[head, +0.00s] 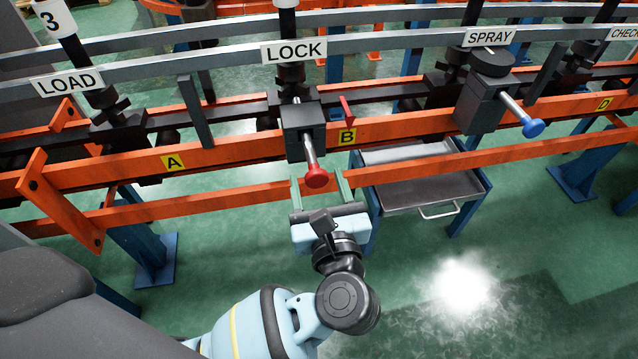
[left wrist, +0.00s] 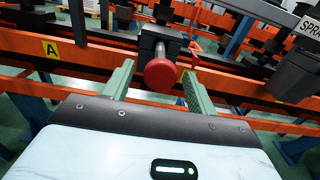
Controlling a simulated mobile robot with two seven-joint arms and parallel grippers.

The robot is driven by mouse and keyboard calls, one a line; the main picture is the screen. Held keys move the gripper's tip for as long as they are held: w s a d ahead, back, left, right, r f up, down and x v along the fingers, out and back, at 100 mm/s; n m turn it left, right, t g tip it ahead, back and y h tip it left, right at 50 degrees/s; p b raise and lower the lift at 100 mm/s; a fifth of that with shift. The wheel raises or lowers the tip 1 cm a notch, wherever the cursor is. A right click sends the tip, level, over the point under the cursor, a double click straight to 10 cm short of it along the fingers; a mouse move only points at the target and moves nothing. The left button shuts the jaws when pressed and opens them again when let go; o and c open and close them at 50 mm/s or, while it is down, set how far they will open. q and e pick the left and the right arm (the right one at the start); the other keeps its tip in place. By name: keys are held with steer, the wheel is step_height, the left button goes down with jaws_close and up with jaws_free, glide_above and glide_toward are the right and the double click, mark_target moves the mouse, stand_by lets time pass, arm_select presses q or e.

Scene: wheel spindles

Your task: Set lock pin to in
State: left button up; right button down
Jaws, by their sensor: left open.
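The lock pin (head: 309,155) is a metal rod with a red knob (head: 316,177). It sticks out toward me from a dark block (head: 303,130) on the orange rail, under the LOCK sign (head: 293,51). A length of bare rod shows between block and knob. My left gripper (head: 321,180) is open, its two green fingers on either side of the knob in the head view. In the left wrist view the red knob (left wrist: 160,74) appears between the fingertips, with a gap on both sides. I cannot tell how deep the knob sits between them. My right gripper is not in view.
A blue-knobbed pin (head: 532,127) sticks out under the SPRAY sign (head: 489,37) at the right. A small red lever (head: 346,110) stands just right of the lock block, near yellow label B (head: 347,137). A lower orange bar (head: 240,198) and a grey tray cart (head: 425,190) are close by.

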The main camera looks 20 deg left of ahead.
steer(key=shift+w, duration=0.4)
arm_select(q)
steer(key=shift+c, duration=1.1)
steer(key=c, duration=0.7)
jaws_close()
steer(key=shift+w+a, duration=0.15)
steer(key=shift+w, duration=0.2)
steer(key=shift+x, duration=0.9)
steer(key=shift+w+a+b, duration=0.25)
steer(key=shift+w+b, duration=0.05)
steer(key=shift+w, duration=0.05)
steer(key=shift+r, duration=0.1)
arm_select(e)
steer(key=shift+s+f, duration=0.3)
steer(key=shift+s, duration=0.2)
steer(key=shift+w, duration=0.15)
